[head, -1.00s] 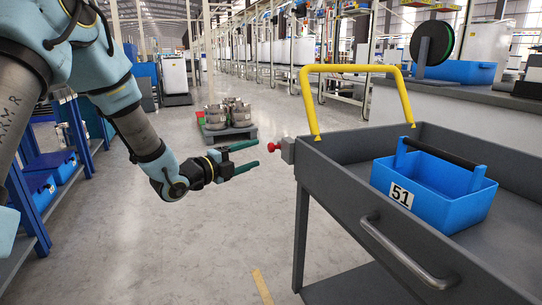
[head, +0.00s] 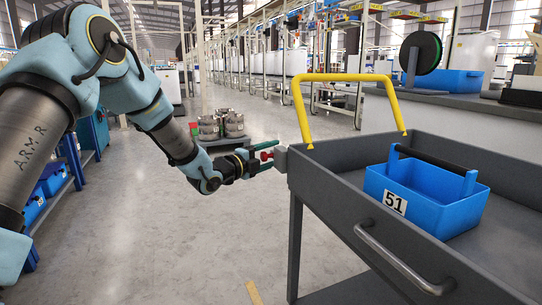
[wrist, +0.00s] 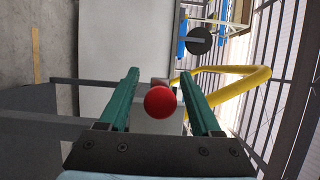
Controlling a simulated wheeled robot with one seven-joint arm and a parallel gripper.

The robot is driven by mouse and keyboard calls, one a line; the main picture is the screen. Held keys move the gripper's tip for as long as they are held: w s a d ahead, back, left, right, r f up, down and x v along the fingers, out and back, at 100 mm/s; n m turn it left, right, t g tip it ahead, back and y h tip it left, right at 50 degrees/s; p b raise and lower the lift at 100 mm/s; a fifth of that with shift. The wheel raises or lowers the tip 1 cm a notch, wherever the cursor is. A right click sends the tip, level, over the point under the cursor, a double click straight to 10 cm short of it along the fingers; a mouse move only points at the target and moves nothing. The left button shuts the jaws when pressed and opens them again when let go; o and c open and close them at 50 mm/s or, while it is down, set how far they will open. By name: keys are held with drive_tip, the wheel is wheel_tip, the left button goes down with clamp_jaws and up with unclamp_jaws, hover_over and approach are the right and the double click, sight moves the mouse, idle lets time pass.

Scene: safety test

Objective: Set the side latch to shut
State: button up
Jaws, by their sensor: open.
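The side latch (head: 281,160) is a small grey block with a red knob (head: 266,156) on the left side of the grey cart (head: 330,205). My gripper (head: 273,154), with green fingers, is open at the knob, one finger on each side of it. In the wrist view the round red knob (wrist: 160,102) lies between the two spread fingers of my gripper (wrist: 160,72), with a gap on both sides.
A yellow handle (head: 348,78) rises from the cart's far end. A blue bin marked 51 (head: 425,200) sits in the cart tray. A pallet with metal pots (head: 222,125) stands on the floor behind my gripper. Open floor lies left of the cart.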

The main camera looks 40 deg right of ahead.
clamp_jaws()
idle(0.4)
idle(0.9)
